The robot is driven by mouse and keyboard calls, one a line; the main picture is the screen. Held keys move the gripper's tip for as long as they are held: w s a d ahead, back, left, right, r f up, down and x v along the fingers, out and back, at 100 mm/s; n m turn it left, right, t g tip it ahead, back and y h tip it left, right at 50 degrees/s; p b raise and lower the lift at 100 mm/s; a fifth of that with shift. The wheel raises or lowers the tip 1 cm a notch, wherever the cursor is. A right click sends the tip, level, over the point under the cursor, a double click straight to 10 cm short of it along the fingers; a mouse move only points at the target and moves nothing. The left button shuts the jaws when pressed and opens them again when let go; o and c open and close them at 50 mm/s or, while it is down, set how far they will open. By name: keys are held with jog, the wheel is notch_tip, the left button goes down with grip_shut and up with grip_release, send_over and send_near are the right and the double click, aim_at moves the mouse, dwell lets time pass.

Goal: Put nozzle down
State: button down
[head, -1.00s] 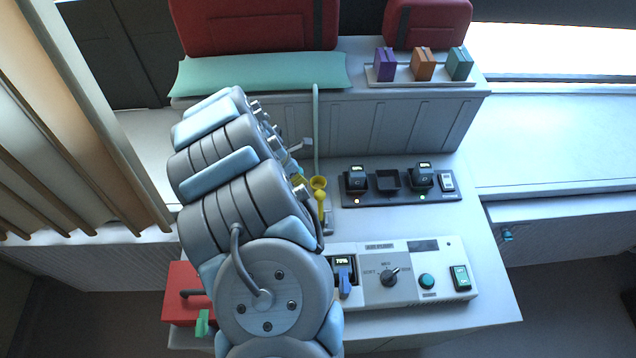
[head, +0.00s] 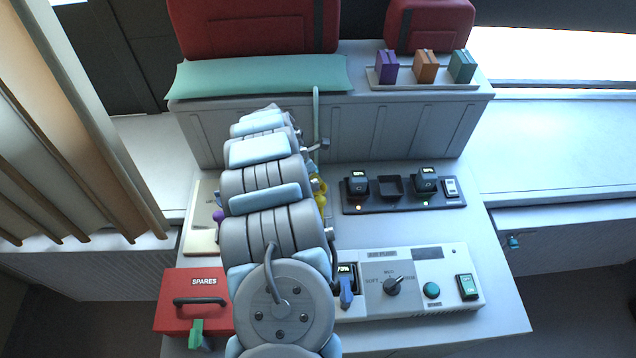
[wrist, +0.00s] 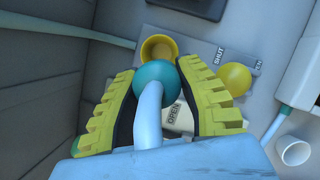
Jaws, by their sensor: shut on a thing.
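My gripper (wrist: 157,78) shows in the wrist view, with its two yellow-green ridged fingers closed on the sides of a teal rounded piece. A pale blue curved tube runs from this piece toward the palm; I take the two as the nozzle (wrist: 168,70). Just beyond the nozzle is a yellow open cup (wrist: 157,44). It stands by a grey plate marked SHUT and OPEN (wrist: 217,63). I cannot tell whether the nozzle touches the cup. A yellow round knob (wrist: 234,79) is to the right. In the head view my arm hides the gripper and nozzle.
A pale upright hose (head: 316,115) stands behind my arm. The pump panel (head: 450,265) and a dark charger strip (head: 395,208) lie to its right. A red SPARES box (head: 190,295) is at front left. A white ring (wrist: 293,150) is at lower right in the wrist view.

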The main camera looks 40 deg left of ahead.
jog(key=shift+w+f, duration=0.45)
jog(key=shift+f, duration=0.2)
jog(key=shift+w+f, duration=0.3)
jog(key=shift+f, duration=0.15)
jog(key=shift+w, duration=0.25)
jog(key=shift+f, duration=0.1)
jog(key=shift+f, duration=0.1)
jog(key=shift+w+d+f, duration=0.1)
jog(key=shift+w+f, duration=0.05)
jog(key=shift+f, duration=1)
jog(key=shift+w+f, duration=0.1)
jog(key=shift+f, duration=0.4)
jog(key=shift+f+b, duration=0.45)
jog(key=shift+b, duration=0.1)
